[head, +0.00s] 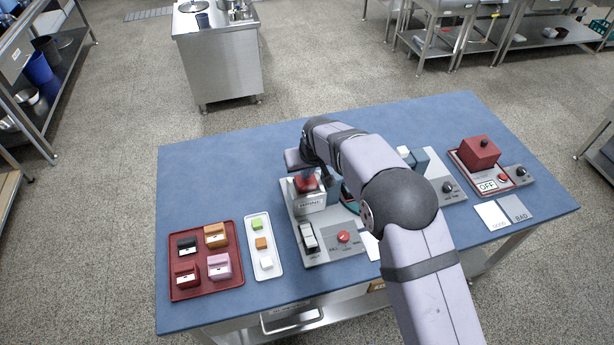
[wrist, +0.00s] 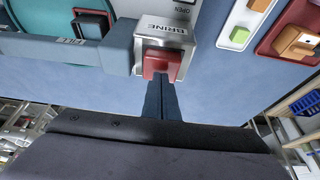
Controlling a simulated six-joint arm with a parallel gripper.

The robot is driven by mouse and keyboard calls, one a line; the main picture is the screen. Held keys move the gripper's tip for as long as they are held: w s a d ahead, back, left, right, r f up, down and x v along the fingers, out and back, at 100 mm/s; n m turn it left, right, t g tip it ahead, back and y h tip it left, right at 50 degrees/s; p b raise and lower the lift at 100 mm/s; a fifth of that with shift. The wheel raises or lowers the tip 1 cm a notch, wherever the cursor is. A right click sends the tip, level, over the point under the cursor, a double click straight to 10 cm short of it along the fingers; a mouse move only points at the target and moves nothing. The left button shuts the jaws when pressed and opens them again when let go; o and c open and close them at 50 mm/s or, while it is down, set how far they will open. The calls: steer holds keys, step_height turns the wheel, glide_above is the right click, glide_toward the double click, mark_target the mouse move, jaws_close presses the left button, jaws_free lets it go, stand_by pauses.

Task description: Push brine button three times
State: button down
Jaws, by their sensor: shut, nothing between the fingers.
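The brine button is a red block (head: 306,184) on top of a silver metal box (head: 311,204) on the mill's grey panel. In the wrist view the red button (wrist: 160,64) stands out from the silver box, whose label reads BRINE (wrist: 165,28). My gripper (wrist: 161,84) is shut and empty, its dark blue fingers pointing at the button. The fingertips meet the button's edge in the picture; I cannot tell whether they touch it. In the head view my gripper (head: 309,172) is just above the button, partly hidden by my wrist.
The panel has a rocker switch (head: 309,237) and a red knob (head: 343,237). A red tray (head: 175,243) with several coloured blocks and a white tray (head: 253,272) stand left. A red box (head: 478,153) stands right, with two cards nearby. The blue tabletop (head: 230,160) is clear behind.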

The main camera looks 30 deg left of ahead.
mark_target(307, 181)
steer(key=shift+r+p, duration=1.45)
steer(key=shift+r, duration=1.2)
step_height(307, 181, up, 2)
steer(key=shift+p, duration=0.75)
steer(key=shift+f+b, duration=2.1)
steer(key=shift+f, duration=1.2)
steer(key=shift+f+b, duration=1.05)
steer(key=shift+f, duration=0.55)
steer(key=shift+r, duration=0.15)
steer(key=shift+r+p, duration=2.35)
steer(key=shift+r, duration=1.4)
